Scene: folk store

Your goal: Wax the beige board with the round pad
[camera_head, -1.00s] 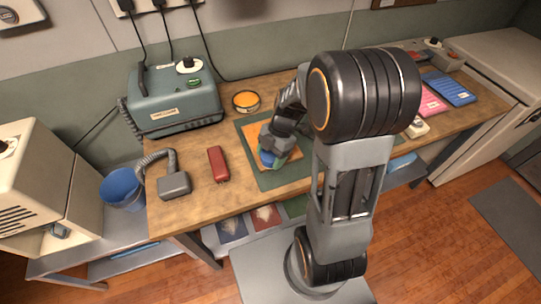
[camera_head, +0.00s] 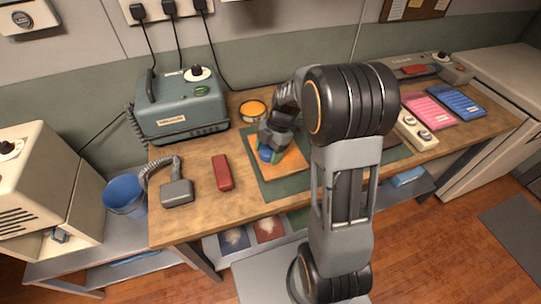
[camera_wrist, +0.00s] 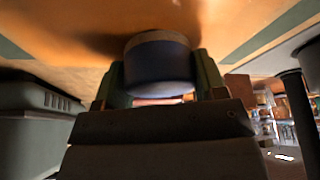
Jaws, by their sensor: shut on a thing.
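The board (camera_head: 290,162) lies flat on a dark green mat (camera_head: 273,191) on the wooden bench. It looks orange-tan in the head view, and its surface (camera_wrist: 240,20) fills much of the top of the wrist view. My gripper (camera_head: 270,150) is over the left part of the board, shut on the round pad (camera_head: 266,155). In the wrist view the pad (camera_wrist: 160,68) is a dark blue cylinder with a paler rim, between the two fingers (camera_wrist: 160,85). Its face is against or very close to the board; contact is hard to tell. My arm hides part of the mat.
An open tin of orange wax (camera_head: 253,110) stands behind the board. A red block (camera_head: 222,172) and a grey hose nozzle (camera_head: 177,193) lie to the left. A teal machine (camera_head: 180,110) stands back left. A white switch box (camera_head: 417,131) and pink and blue boards are right.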

